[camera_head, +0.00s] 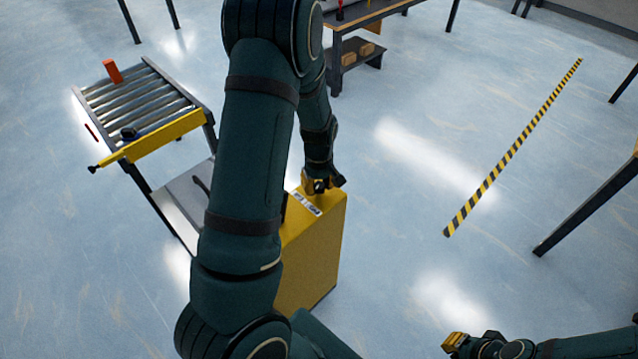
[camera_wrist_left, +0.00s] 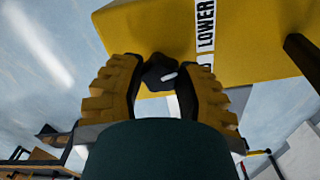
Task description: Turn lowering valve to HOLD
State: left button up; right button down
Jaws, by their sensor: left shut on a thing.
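The lowering valve (camera_wrist_left: 160,74) is a dark knob with a pale mark, on a yellow housing (camera_head: 312,250). A white label strip (camera_wrist_left: 206,28) beside it reads "LOWER"; the rest of its text is hidden. My left gripper (camera_head: 318,184) is at the top of the housing, and its yellow ribbed fingers stand on either side of the knob in the left wrist view (camera_wrist_left: 160,85). It is shut on the knob. The knob is mostly hidden in the head view. My right gripper (camera_head: 456,342) is low at the right, away from the housing; its jaw opening is unclear.
A roller conveyor cart (camera_head: 165,135) with a yellow side bar stands left of the housing, bearing an orange block (camera_head: 112,71) and a small dark object. A workbench (camera_head: 365,15) is behind. Black-yellow tape (camera_head: 510,155) marks the floor at right, with open floor around it.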

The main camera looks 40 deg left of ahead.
aim_at(319, 185)
pick_arm(q)
jog(key=m, duration=0.4)
jog(key=shift+m, duration=0.3)
jog(key=m, duration=0.4)
grip_shut()
jog(key=shift+m, duration=0.3)
jog(key=o, duration=1.2)
grip_release()
notch_tip(319, 185, up, 12)
